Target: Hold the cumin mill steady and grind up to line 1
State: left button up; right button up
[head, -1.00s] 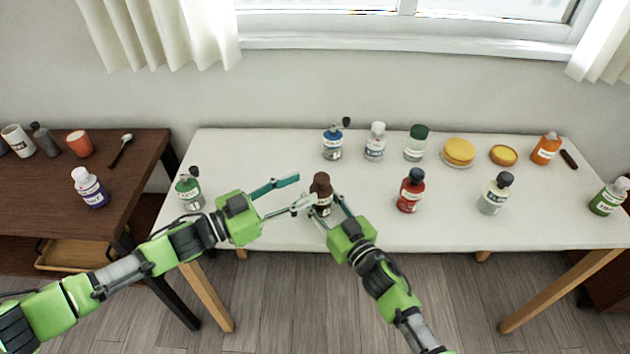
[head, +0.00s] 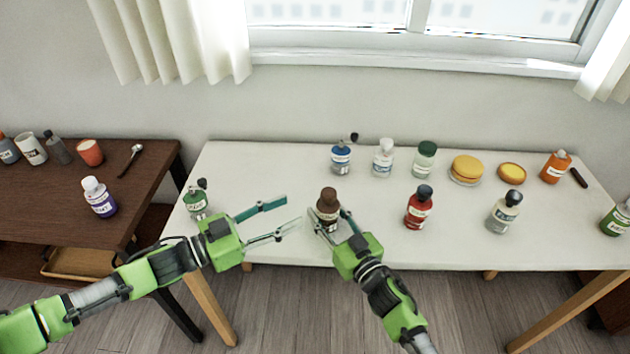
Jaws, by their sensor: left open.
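A dark brown bottle-shaped mill (head: 328,197) stands upright near the front edge of the white table in the head view. Its label is too small to read, so I cannot confirm it is the cumin mill, and no line mark is legible. My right gripper (head: 332,218) has its fingers on both sides of the brown mill's lower body and appears shut on it. My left gripper (head: 293,210) is open and empty, a little left of the brown mill and apart from it, with its fingers pointing toward it.
A green crank mill (head: 195,203) stands left of my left gripper. Several other bottles and yellow lids share the white table (head: 270,165). A dark wooden table (head: 60,195) is at left.

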jog(key=o, duration=0.4)
jog(key=shift+c, duration=0.2)
